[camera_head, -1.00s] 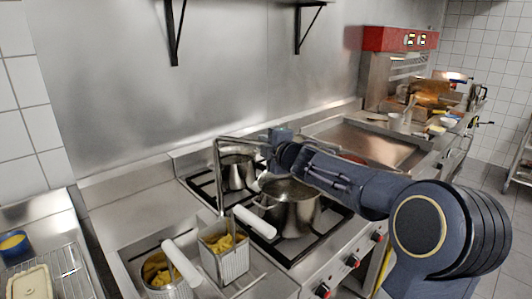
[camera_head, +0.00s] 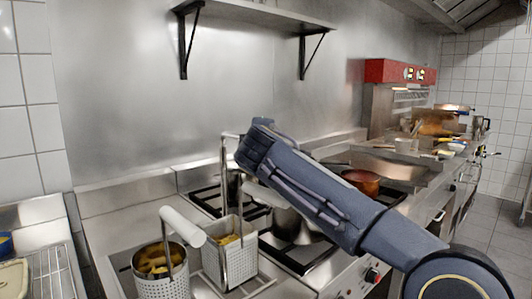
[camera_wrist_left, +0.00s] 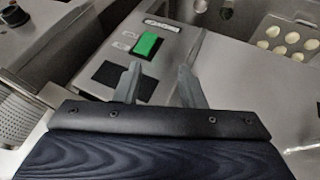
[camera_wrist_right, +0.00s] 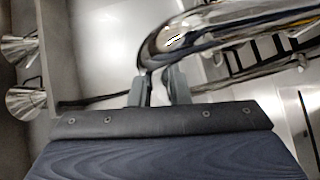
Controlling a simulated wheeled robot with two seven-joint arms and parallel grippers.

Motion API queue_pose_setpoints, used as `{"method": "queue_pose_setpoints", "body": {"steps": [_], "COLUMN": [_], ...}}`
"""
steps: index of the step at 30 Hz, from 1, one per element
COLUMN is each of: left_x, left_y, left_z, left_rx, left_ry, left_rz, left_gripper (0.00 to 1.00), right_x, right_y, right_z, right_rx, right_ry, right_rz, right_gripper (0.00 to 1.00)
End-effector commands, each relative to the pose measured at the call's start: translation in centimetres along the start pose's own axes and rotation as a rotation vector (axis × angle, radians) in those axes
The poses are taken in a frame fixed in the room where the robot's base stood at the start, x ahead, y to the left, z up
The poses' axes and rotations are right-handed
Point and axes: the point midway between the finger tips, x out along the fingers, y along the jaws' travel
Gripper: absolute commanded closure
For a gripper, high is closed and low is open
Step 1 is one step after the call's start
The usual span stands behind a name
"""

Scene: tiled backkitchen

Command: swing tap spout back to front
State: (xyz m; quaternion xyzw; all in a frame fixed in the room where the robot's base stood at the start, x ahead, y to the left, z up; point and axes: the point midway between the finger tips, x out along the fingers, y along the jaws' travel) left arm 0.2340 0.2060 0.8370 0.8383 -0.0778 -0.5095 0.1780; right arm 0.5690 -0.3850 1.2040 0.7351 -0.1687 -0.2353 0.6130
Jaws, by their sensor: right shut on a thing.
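The tap is a bent chrome pipe. In the head view its spout (camera_head: 230,136) shows at the top of its upright, behind the fry baskets, and its far end is hidden by my right wrist. In the right wrist view the curved spout (camera_wrist_right: 200,35) fills the upper right. My right gripper (camera_wrist_right: 157,88) is shut on the spout, with a finger on each side of the pipe. My left gripper (camera_wrist_left: 158,86) is open and empty above a steel panel with a green switch (camera_wrist_left: 147,45). It is outside the head view.
Pots sit on the burners behind my right arm, near a copper-coloured pan (camera_head: 361,181). A shelf (camera_head: 250,14) hangs on the wall above.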

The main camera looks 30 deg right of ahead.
Motion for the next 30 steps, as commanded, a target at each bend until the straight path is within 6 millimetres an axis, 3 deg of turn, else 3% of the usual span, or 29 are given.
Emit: {"method": "queue_pose_setpoints", "body": {"steps": [3, 20, 21, 25, 30], "left_x": [0.32, 0.45, 0.45, 0.45, 0.44], "left_y": [-0.15, -0.20, -0.21, -0.20, -0.20], "left_z": [0.15, 0.23, 0.23, 0.23, 0.23], "left_rx": [0.000, 0.000, 0.000, 0.000, 0.000], "left_ry": [0.000, 0.000, 0.000, 0.000, 0.000], "left_rz": [0.000, 0.000, 0.000, 0.000, 0.000], "left_gripper": [0.64, 0.64, 0.64, 0.64, 0.64], "right_x": [-0.40, -0.75, -0.75, -0.74, -0.73], "right_y": [-0.49, -0.49, -0.50, -0.42, -0.32], "right_z": [-0.81, -1.00, -1.00, -0.91, -0.79], "right_rx": [0.004, 0.010, 0.010, 0.010, 0.010], "right_ry": [-0.021, -0.055, -0.054, -0.056, -0.059], "right_rz": [-0.001, 0.006, 0.006, 0.007, 0.009], "right_gripper": [1.00, 1.00, 0.81, 0.64, 0.62]}}
